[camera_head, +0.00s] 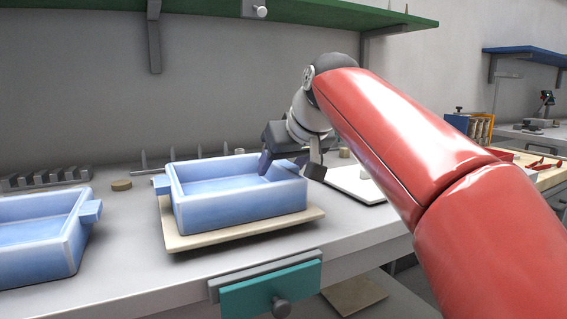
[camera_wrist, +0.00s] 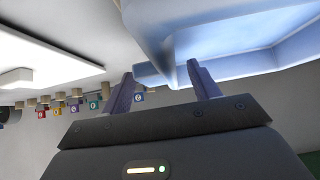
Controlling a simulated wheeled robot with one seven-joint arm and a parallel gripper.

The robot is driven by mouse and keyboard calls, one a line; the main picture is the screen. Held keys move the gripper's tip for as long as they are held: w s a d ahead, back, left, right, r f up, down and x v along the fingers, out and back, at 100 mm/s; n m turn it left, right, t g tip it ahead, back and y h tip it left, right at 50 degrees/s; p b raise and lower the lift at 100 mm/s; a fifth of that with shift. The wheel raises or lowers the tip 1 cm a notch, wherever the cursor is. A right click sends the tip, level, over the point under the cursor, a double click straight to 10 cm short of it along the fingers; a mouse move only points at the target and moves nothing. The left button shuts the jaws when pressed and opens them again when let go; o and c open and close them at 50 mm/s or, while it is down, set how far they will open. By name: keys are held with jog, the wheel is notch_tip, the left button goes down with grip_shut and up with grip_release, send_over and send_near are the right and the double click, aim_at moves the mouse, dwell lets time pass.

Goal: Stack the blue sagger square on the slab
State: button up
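A blue sagger (camera_head: 240,204), an open box with a handle tab on its left end (camera_head: 162,184), sits on a beige slab (camera_head: 190,242). Its front edge runs roughly parallel to the slab's, with slab showing along the front and left. My gripper (camera_head: 291,168) is at the sagger's right end, its fingers apart, one over the inside of the box and one outside. In the wrist view the gripper (camera_wrist: 163,86) is open, with a light blue part of the sagger (camera_wrist: 220,35) beyond the fingers. My gripper hides the right handle in the head view; contact is unclear.
A second blue sagger (camera_head: 40,240) stands on the table to the left. A white plate (camera_head: 358,184) lies to the right, behind my arm. Small cones and a grey toothed rack (camera_head: 45,178) line the back. A green shelf (camera_head: 215,10) hangs above.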

jog(key=shift+f, duration=0.1)
jog(key=p+v, duration=0.1)
jog(key=v, duration=0.7)
